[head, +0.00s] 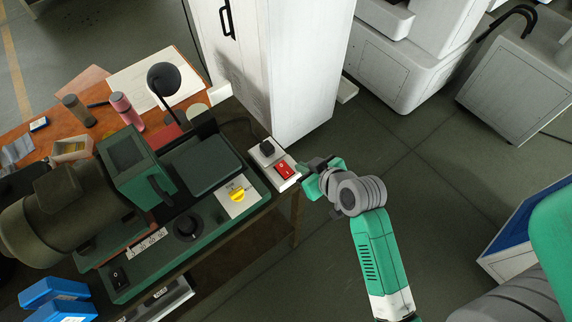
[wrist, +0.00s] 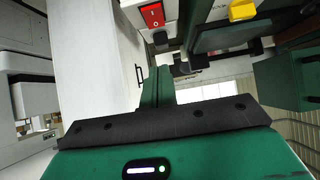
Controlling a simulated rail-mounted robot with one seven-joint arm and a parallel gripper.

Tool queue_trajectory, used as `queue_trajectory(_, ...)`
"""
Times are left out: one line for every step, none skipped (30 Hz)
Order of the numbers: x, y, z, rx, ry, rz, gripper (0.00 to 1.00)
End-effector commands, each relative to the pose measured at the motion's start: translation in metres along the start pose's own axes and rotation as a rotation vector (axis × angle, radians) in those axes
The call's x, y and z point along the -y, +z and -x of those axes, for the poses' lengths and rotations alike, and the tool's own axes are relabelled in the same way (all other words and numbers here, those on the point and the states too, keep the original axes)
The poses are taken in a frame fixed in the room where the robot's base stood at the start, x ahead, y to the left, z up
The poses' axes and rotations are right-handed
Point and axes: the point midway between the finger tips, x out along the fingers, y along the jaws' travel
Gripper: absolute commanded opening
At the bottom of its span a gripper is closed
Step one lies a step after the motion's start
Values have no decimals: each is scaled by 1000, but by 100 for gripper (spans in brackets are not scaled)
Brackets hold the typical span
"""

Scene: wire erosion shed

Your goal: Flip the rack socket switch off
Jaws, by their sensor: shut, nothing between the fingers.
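The rack socket is a pale box (head: 261,160) at the right end of the bench, with a red rocker switch (head: 284,169) and a black plug (head: 266,148) on it. The red switch also shows in the wrist view (wrist: 152,15) at the top edge, with the black plug (wrist: 160,38) just below it. My gripper (head: 307,170) is just right of the switch in the head view. In the wrist view its fingers (wrist: 157,86) are together and empty, apart from the switch in the picture. I cannot tell which way the rocker is tipped.
Beside the socket is a green machine panel with a yellow knob (head: 237,194) and a black dial (head: 187,227). A tall white cabinet (head: 290,70) stands directly behind the socket. A desk lamp (head: 163,80) stands farther left. Open floor (head: 420,180) lies to the right.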

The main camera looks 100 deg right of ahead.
Motion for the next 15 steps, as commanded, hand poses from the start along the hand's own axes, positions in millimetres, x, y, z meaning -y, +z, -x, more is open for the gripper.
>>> queue_trajectory(0,-1,-9,-1,0,0,0)
queue_trajectory(0,-1,-15,0,0,0,0)
queue_trajectory(0,-2,-24,-1,0,0,0)
queue_trajectory(0,-2,-30,-1,0,0,0)
queue_trajectory(0,-2,-37,0,0,0,0)
queue_trajectory(0,-2,-46,0,-1,1,0)
queue_trajectory(0,-2,-52,-1,0,0,0)
queue_trajectory(0,-2,-59,-1,0,1,0)
queue_trajectory(0,-2,-68,-1,0,2,0)
queue_trajectory(0,-2,-74,-1,0,1,0)
queue_trajectory(0,-1,-81,0,0,1,0)
queue_trajectory(-1,-2,-89,0,1,1,0)
queue_trajectory(0,2,-93,2,0,1,0)
queue_trajectory(0,7,-96,2,0,-1,0)
queue_trajectory(0,12,-101,3,0,-1,0)
